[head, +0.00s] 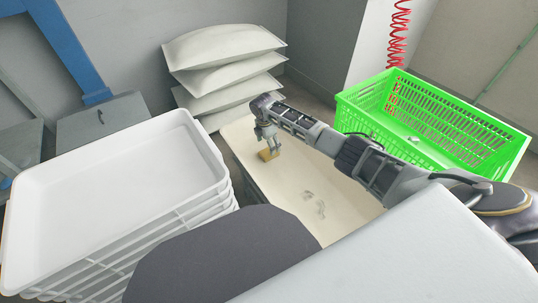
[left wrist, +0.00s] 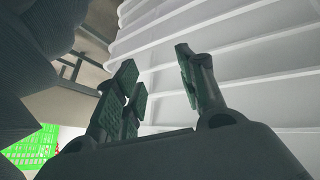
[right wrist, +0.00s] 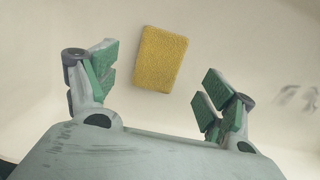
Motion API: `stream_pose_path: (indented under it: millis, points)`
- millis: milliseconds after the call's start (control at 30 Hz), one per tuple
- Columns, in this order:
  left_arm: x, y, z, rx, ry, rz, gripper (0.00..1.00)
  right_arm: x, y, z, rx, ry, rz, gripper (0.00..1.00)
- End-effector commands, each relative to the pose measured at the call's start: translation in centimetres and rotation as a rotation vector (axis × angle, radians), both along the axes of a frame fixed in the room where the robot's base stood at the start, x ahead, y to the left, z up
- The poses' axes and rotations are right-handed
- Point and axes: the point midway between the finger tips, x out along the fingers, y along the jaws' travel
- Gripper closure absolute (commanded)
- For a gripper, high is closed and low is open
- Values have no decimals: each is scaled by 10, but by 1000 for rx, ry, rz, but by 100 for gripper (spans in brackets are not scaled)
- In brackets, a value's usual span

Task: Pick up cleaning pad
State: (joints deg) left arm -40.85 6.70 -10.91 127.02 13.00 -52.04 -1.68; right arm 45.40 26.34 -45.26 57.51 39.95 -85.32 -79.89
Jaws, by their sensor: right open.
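The yellow cleaning pad (head: 267,155) lies on the cream table top (head: 280,186). It shows whole in the right wrist view (right wrist: 160,59), tilted slightly, beyond the fingertips and between their lines. My right gripper (head: 268,140) is open and empty above the pad; in the right wrist view its fingers (right wrist: 158,78) stand apart on either side. My left gripper (left wrist: 155,85) is open with nothing between its fingers, beside ribbed white tray sides. The left gripper does not show in the head view.
A stack of white trays (head: 215,172) stands at left. A green crate (head: 450,150) stands at right, behind my right arm. White sacks (head: 225,50) are piled behind the table. Dark smudges (head: 313,203) mark the table's near part, which is otherwise clear.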

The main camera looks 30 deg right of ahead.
Motion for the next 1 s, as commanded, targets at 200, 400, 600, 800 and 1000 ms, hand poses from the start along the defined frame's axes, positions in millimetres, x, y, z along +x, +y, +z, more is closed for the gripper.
stream_pose_path:
  millis: [200,400,600,800,1000]
  points:
    - [2,-3,-18,-23,-22,12,60,0,1,-16,0,1,0,17]
    - [-5,-4,-32,-33,-11,7,60,0,1,-29,0,0,0,17]
    - [-5,-5,-38,-41,-22,2,60,0,-1,-43,0,1,0,17]
    - [-3,-5,-38,-41,-30,-3,60,0,-2,-48,0,0,0,17]
    - [3,-5,-34,-43,-43,-3,60,0,-2,-47,0,0,0,17]
